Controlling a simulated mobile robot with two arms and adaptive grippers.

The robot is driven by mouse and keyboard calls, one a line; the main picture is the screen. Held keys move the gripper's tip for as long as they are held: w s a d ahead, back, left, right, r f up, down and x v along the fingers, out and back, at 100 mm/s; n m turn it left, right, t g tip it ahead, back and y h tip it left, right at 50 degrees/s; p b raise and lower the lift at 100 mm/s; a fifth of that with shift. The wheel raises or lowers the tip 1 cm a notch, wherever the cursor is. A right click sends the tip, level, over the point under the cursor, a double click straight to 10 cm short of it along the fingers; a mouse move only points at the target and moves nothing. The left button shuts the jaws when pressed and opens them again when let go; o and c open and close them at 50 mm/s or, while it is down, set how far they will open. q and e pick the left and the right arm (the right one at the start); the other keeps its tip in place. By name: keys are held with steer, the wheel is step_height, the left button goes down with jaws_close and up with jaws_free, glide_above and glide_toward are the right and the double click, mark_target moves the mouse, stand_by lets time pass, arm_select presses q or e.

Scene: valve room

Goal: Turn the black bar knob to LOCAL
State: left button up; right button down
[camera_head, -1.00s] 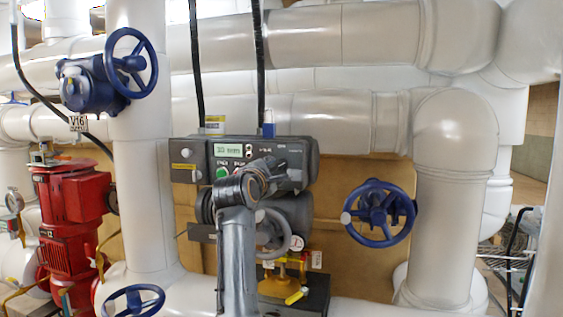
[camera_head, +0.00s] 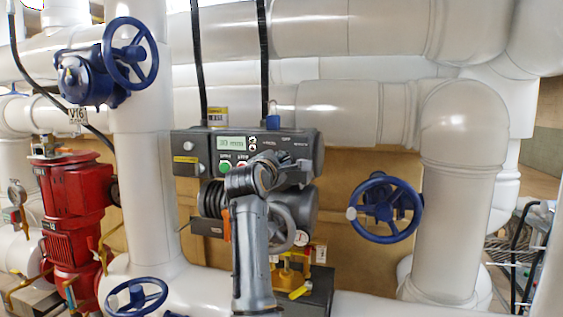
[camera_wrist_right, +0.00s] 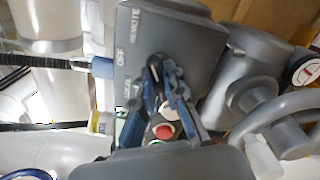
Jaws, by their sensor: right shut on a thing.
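The grey control box (camera_head: 312,155) carries a small display and green and red buttons; it also shows turned in the right wrist view (camera_wrist_right: 190,35). My right gripper (camera_head: 284,174) is at the box's front, right of the buttons. In the right wrist view the gripper (camera_wrist_right: 164,84) is shut on the black bar knob (camera_wrist_right: 156,66), which sits largely hidden between the fingers. REMOTE and OFF are readable on the box beside it, with a partly covered label below. Which label the knob points at I cannot tell. The left gripper is not in view.
A red button (camera_wrist_right: 164,131) lies close to the fingers in the right wrist view. A blue handwheel (camera_head: 385,208) stands to the right. Large pale pipes (camera_head: 455,150) surround the box.

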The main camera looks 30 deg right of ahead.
steer(key=shift+n, duration=0.3)
steer(key=shift+f+n+b, duration=0.1)
steer(key=shift+n+b, duration=0.25)
steer(key=shift+n, duration=0.15)
steer(key=n+b, duration=0.1)
steer(key=n, duration=0.2)
steer(key=n+b, duration=0.1)
steer(key=n, duration=0.3)
steer(key=n+b, duration=0.1)
steer(key=n, duration=0.2)
steer(key=shift+n, duration=0.3)
steer(key=n+b, duration=0.1)
steer(key=n, duration=0.5)
steer(key=shift+s+d, duration=0.1)
steer(key=n+b, duration=0.1)
steer(key=n, duration=0.4)
steer(key=shift+n, duration=0.5)
